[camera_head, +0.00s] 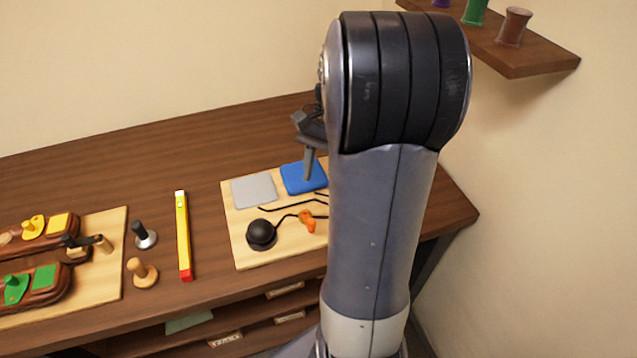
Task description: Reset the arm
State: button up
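My arm stands in the right half of the head view and covers part of the bench. My gripper (309,160) points down over the blue square (303,178) on the light wooden board, and only part of it shows beside my arm. I cannot tell whether its fingers are apart or whether it touches the blue square. The light board (245,258) also bears a grey square (254,190), a black ball-shaped thing (261,234), a small orange thing (307,221) and dark cords. My arm hides the board's right part.
A yellow bar with a red end (183,235), a black-handled tool (144,235) and a wooden-handled tool (142,272) are left of the board. Another board (112,226) with brown pieces lies far left. A wall shelf (530,60) holds spools. The bench (120,160) is clear behind.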

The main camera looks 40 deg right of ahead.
aim_at(308, 221)
dwell(0.3)
jog(key=x, duration=1.1)
jog(key=shift+a+f, duration=0.1)
jog(key=shift+a, duration=0.05)
jog(key=shift+w+m+b, duration=0.1)
jog(key=shift+m+b, duration=0.3)
jog(key=shift+b, duration=0.05)
jog(key=shift+a+r+m+t+y, duration=0.2)
jog(key=shift+a+m+t+y, duration=0.15)
jog(key=shift+m, duration=0.35)
jog(key=shift+d+r, duration=0.1)
jog(key=shift+d, duration=0.05)
